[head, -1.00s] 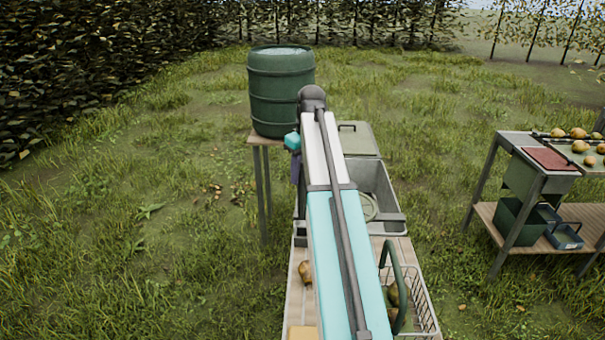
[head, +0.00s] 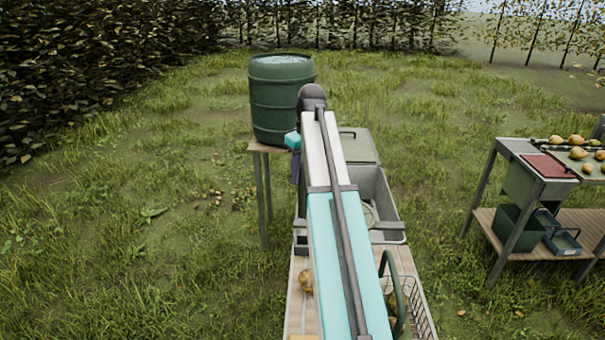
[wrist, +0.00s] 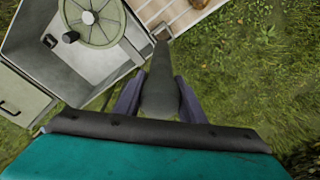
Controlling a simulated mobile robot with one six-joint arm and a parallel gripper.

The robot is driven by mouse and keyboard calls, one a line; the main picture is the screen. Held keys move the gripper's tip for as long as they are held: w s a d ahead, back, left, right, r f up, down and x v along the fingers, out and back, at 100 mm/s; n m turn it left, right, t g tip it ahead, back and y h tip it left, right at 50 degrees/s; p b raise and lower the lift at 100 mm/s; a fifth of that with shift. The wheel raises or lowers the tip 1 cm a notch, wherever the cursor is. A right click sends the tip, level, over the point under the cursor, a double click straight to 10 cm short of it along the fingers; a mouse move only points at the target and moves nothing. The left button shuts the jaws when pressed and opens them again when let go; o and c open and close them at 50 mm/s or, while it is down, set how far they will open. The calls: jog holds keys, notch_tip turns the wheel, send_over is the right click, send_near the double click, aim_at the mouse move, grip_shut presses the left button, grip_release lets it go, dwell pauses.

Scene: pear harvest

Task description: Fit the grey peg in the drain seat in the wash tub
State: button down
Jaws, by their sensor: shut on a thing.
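My gripper (wrist: 158,97) is shut on the grey peg (wrist: 160,80), a long tapered piece held between its two purple fingers. In the wrist view the peg's thin end points up, just outside the tub's corner and over grass. The grey wash tub (wrist: 92,75) fills the upper left. It also shows in the head view (head: 391,222), partly behind my arm. Inside it are a pale round slotted disc (wrist: 92,18), a short dark cylinder (wrist: 70,37) and a small dark ring (wrist: 50,41) that may be the drain seat. In the head view my arm hides the peg.
A green barrel (head: 281,95) stands on a wooden stand left of the tub. A wooden bench with a wire basket (head: 424,307) and a pear (head: 305,280) lies nearer. A shelved table with bins (head: 512,222) stands to the right. Grass lies between.

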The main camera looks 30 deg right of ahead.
jog(key=shift+r, duration=0.45)
jog(key=w+a+f+n+b, duration=0.2)
jog(key=a+n+b, duration=0.2)
jog(key=a, duration=2.8)
jog(key=shift+w+a+f+y, duration=0.2)
jog(key=shift+a+y, duration=0.1)
